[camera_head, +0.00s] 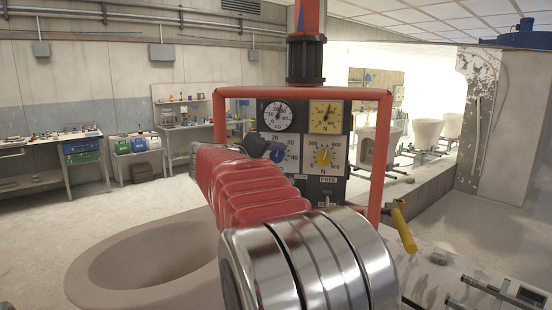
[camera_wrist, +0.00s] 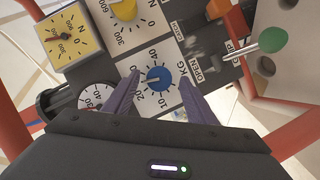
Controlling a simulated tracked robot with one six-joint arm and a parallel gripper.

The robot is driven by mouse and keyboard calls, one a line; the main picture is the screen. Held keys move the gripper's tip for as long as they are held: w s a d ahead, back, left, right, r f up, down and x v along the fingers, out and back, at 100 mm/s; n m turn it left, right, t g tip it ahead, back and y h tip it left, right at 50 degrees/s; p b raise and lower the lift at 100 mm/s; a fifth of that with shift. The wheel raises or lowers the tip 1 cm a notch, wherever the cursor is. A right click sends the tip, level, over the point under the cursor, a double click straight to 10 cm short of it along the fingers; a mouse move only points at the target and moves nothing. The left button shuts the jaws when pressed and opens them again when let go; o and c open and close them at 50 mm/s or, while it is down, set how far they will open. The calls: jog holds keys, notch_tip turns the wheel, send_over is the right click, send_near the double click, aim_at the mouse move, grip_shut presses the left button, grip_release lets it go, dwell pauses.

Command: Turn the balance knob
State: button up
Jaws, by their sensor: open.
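The dark control panel (camera_head: 292,177) carries gauges and dials. In the wrist view, a blue knob (camera_wrist: 160,79) with a pale pointer line sits on a white square dial marked KG. No label reads "balance", so I cannot confirm its name. My gripper (camera_wrist: 160,69) is open, its two purple fingers on either side of the blue knob in the picture. Whether they touch it cannot be told. In the head view, my arm and gripper (camera_head: 264,144) cover most of the blue knob's dial; a bit of blue (camera_head: 278,155) shows beside the gripper.
A yellow knob (camera_head: 323,156) on an N dial is beside it. Above are a white gauge (camera_head: 278,115) and a yellow gauge (camera_head: 326,117). A red tubular frame (camera_head: 378,150) surrounds the panel. A green-ended lever (camera_wrist: 271,40) is close on the right in the wrist view. A large basin (camera_head: 150,262) stands below.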

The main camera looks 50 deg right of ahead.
jog(key=shift+x, duration=1.45)
jog(key=shift+a+f, duration=0.1)
jog(key=c, duration=1)
